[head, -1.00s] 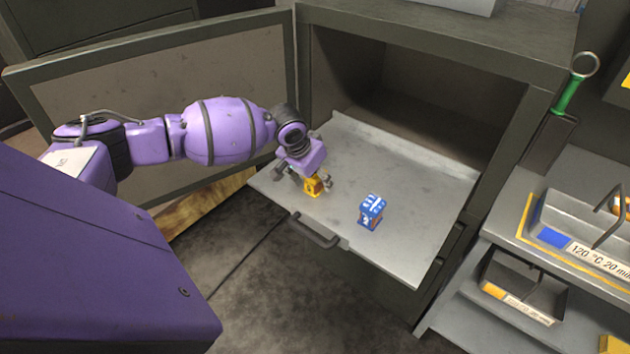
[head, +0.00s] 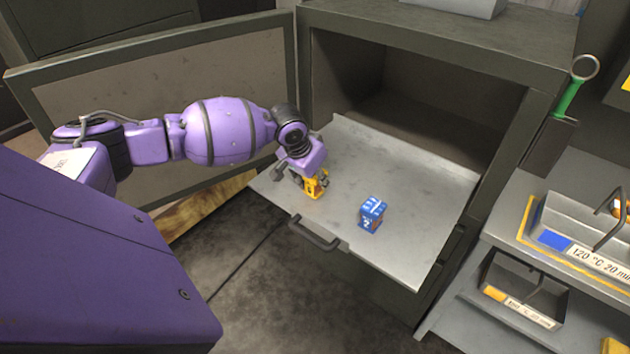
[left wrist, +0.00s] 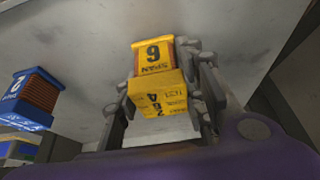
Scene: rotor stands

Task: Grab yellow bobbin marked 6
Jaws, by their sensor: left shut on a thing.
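The yellow bobbin (head: 313,187) stands on the metal tray (head: 408,228) near its left edge. In the left wrist view the yellow bobbin (left wrist: 156,75) shows a 6 on its top face. My left gripper (head: 316,184) is shut on it, with a finger on each side. The gripper also shows in the left wrist view (left wrist: 165,90). The bobbin's lower part is partly hidden by the fingers in the head view. I cannot tell whether it touches the tray. My right gripper is not in view.
A blue bobbin (head: 371,214) marked 2 stands to the right on the same tray; it shows at the left of the left wrist view (left wrist: 32,98). The open cabinet (head: 420,110) is behind, its door (head: 165,100) at left. A shelf unit (head: 560,265) with bins stands right.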

